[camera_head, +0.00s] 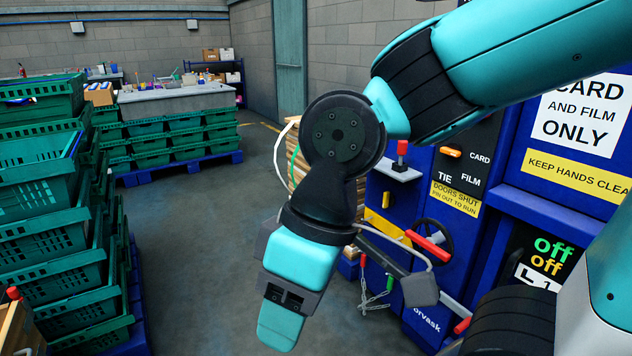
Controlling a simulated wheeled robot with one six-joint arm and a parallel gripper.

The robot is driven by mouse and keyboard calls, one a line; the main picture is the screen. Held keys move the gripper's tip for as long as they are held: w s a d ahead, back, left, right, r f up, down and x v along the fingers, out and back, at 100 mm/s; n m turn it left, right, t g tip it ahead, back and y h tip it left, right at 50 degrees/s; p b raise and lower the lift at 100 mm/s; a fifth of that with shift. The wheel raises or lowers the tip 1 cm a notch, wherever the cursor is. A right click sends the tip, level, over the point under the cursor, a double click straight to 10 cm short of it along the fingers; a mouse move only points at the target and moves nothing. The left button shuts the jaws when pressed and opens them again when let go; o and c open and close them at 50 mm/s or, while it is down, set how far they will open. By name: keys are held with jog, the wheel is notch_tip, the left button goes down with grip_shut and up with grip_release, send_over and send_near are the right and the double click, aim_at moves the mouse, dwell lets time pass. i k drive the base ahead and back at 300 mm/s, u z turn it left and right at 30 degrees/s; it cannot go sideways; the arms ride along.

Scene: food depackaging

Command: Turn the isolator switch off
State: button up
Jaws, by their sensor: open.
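My gripper (283,318) hangs in the lower middle, pointing down over the grey floor, left of the blue machine (389,275). It is open, seen mostly from behind, and nothing shows in it. I cannot pick out the isolator switch with certainty. A black panel (541,250) with the word "off" in green and in orange stands at the right, partly cut off by my arm. An orange selector (451,152) sits by the labels CARD, TIE and FILM. My gripper is apart from all of these.
The machine front carries a red-knobbed lever (402,148), a black handwheel (449,237), a red handle (428,246) and a hanging chain (374,305). Stacked green crates (60,235) line the left. A worktable (176,101) stands at the back. The floor between is clear.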

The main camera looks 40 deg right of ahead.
aim_at(388, 199)
jog(key=i, duration=3.4)
jog(key=z, duration=1.75)
jog(key=k, duration=0.15)
jog(key=z, duration=0.3)
